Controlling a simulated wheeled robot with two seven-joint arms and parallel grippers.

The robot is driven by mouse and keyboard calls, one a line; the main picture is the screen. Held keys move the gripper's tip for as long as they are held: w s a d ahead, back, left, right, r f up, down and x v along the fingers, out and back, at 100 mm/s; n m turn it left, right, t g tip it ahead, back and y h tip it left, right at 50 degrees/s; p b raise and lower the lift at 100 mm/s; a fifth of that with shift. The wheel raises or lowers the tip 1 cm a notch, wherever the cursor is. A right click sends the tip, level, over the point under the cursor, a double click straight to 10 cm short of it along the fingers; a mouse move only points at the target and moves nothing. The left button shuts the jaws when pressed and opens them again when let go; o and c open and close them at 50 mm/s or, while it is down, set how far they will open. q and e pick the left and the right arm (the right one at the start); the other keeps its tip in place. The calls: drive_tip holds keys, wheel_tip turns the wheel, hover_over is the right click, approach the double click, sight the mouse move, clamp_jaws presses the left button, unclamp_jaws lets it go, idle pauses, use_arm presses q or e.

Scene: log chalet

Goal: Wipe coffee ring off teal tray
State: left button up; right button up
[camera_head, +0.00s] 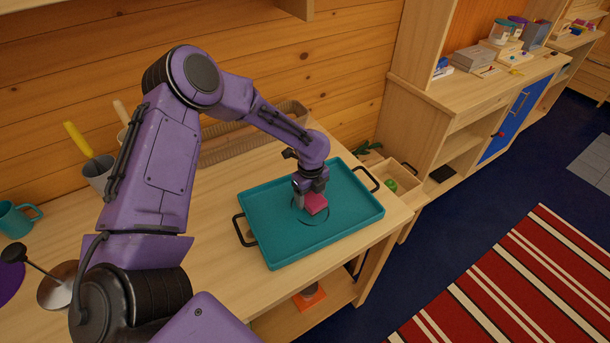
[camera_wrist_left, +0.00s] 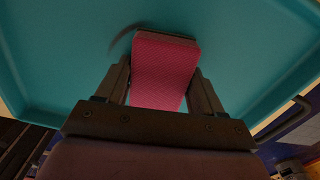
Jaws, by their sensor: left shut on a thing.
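The teal tray (camera_head: 282,253) lies on the wooden counter, with a dark handle at each end. A dark coffee ring (camera_head: 327,217) shows on the tray's floor, partly hidden by my gripper and the sponge. My left gripper (camera_head: 309,199) is over the middle of the tray, shut on a pink sponge (camera_head: 317,205). In the left wrist view the sponge (camera_wrist_left: 165,70) sits between the two fingers, with a piece of the dark ring curving out at its upper left. The sponge is at or very near the tray floor; I cannot tell if it touches. My right gripper is not in view.
A teal mug (camera_head: 16,220) and a grey cup (camera_head: 99,172) with a yellow-handled tool stand on the counter's left. A long woven basket (camera_head: 235,143) lies behind the tray by the wall. A wooden box (camera_head: 398,172) is beyond the tray's right end. Bare counter lies left of the tray.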

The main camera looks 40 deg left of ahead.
use_arm(q)
wheel_tip(320, 180, up, 6)
drive_tip(key=p, duration=0.4)
drive_tip(key=shift+r, duration=1.1)
